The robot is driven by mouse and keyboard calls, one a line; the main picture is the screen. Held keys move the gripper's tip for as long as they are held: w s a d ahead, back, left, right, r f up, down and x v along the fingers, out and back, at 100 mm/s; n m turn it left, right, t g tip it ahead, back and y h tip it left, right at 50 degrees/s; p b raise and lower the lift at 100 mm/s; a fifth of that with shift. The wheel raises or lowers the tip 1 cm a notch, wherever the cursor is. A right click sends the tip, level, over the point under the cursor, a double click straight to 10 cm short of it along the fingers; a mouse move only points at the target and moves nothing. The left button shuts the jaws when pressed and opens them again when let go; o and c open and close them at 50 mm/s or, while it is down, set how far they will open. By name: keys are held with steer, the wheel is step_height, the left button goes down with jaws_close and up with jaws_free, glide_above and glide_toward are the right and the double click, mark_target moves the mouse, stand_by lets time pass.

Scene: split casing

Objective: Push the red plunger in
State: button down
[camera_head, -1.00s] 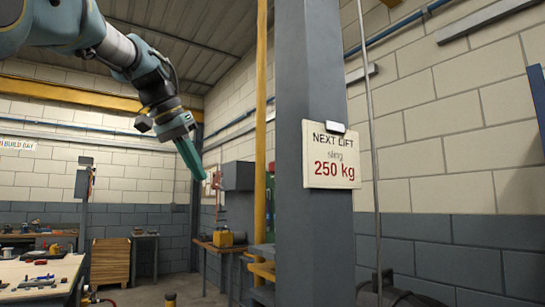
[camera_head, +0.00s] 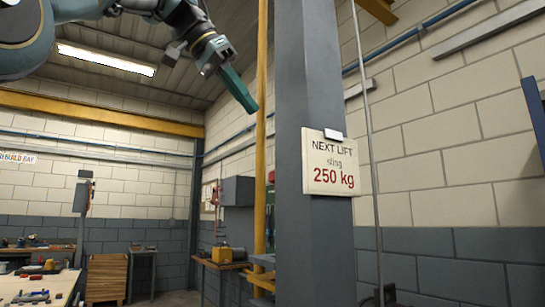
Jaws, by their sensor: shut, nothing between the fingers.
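I cannot make out a red plunger in this view. My gripper (camera_head: 238,90) is high in the upper left of the picture, in the air. Its long green fingers are together, with nothing between them, and slant down to the right. The fingertips appear close to the yellow vertical pipe in the picture, but I cannot tell the true distance.
A workbench (camera_head: 35,287) with tools is at lower left, near a wooden crate (camera_head: 106,277).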

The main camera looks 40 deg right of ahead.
steer(key=x, duration=0.8)
steer(key=shift+d+f, duration=0.15)
steer(key=shift+f, duration=0.05)
step_height(320, 180, down, 2)
steer(key=shift+f, duration=0.15)
steer(key=shift+d+f, duration=0.1)
steer(key=shift+f, duration=0.85)
step_height(320, 180, down, 9)
steer(key=b, duration=0.8)
steer(key=shift+f, duration=0.15)
